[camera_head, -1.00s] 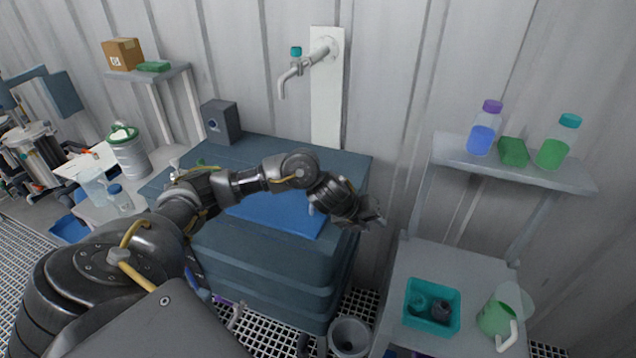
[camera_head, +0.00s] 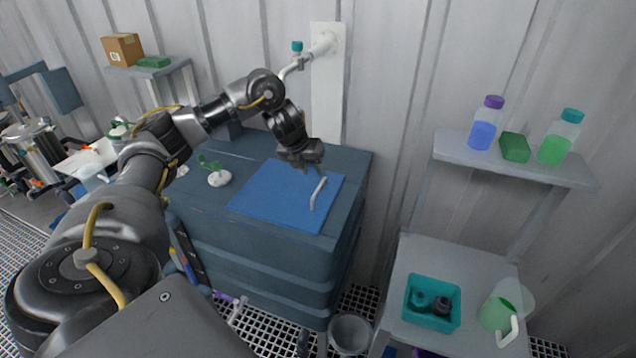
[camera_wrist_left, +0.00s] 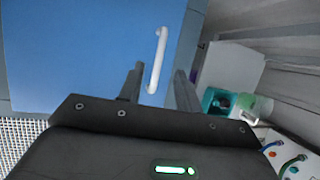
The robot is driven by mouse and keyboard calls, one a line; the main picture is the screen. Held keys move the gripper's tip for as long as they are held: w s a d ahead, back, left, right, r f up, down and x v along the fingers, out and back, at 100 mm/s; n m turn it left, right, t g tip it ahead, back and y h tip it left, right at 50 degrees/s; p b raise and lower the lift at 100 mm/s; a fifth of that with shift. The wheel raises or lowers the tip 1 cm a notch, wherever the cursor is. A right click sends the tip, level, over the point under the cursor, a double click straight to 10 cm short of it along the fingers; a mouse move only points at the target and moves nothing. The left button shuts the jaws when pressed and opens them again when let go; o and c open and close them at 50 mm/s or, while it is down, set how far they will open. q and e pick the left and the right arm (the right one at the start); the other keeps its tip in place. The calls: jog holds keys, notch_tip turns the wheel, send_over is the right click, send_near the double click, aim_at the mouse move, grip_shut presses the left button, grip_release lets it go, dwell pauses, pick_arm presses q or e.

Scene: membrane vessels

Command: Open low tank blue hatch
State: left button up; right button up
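The low tank (camera_head: 260,262) is a dark blue-grey box standing against the wall. Its blue hatch (camera_head: 268,197) lies flat and closed on top, with a white bar handle (camera_head: 318,193) near its right edge. My left gripper (camera_head: 313,172) is just above and behind the handle, pointing down. In the left wrist view the fingers (camera_wrist_left: 160,85) are apart, and the handle (camera_wrist_left: 157,62) shows between and beyond them, with nothing gripped. The hatch also fills the upper left of that view (camera_wrist_left: 80,55). My right gripper is not seen.
A tap (camera_head: 305,62) on a white wall panel is behind my left arm. A white fitting with a green valve (camera_head: 218,177) sits on the tank left of the hatch. At right are a bench with a teal bin (camera_head: 432,303) and jug (camera_head: 503,308), and a bottle shelf (camera_head: 510,165).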

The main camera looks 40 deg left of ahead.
pick_arm(q)
jog(key=shift+x, duration=3.15)
grip_shut()
